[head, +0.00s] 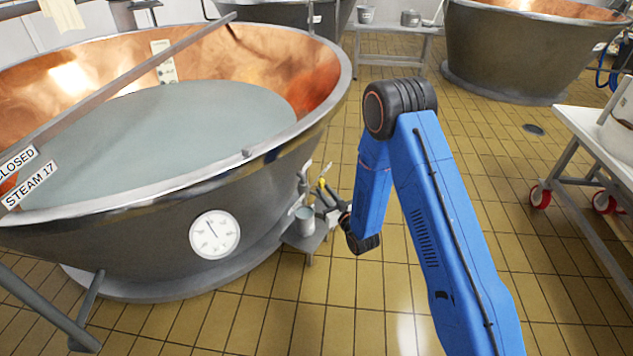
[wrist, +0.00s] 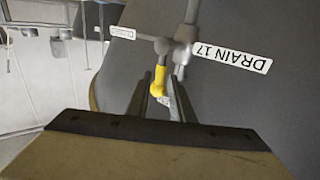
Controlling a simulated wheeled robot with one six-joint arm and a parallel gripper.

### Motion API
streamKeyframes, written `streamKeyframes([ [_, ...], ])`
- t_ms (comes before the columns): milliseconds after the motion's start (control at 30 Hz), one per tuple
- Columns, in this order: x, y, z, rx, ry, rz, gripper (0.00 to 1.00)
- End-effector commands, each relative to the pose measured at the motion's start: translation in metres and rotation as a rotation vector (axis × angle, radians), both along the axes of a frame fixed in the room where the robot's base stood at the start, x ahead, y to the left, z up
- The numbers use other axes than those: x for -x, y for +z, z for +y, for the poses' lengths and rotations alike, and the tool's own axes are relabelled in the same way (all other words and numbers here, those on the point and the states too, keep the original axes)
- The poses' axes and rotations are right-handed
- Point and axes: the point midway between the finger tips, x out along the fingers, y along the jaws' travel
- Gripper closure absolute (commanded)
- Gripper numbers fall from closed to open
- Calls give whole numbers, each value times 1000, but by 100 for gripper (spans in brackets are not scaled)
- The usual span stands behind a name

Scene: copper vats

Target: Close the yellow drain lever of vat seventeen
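The yellow drain lever (wrist: 157,82) hangs from a grey valve (wrist: 182,50) on the side of vat seventeen (wrist: 235,110). A white label reading DRAIN 17 (wrist: 231,57), upside down in the wrist view, is beside it. In the head view the lever (head: 321,183) is a small yellow spot at the right foot of the vat (head: 150,255). My gripper (wrist: 162,88) is open, its two dark fingers on either side of the lever's lower end. A gap shows toward the right finger; contact on the left is unclear. In the head view my gripper (head: 331,203) is small and partly hidden.
A small metal cup (head: 305,219) stands on a low stand (head: 306,238) close to the valve. A round dial (head: 214,234) is on the vat's front. The tiled floor right of my arm is open up to a wheeled white table (head: 590,132).

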Motion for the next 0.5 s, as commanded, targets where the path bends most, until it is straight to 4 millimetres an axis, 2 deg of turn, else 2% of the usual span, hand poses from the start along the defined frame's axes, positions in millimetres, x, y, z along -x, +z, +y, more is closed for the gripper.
streamKeyframes([
  [233,-37,0,23,0,1,-2,79],
  [500,-61,0,39,0,0,-1,79],
])
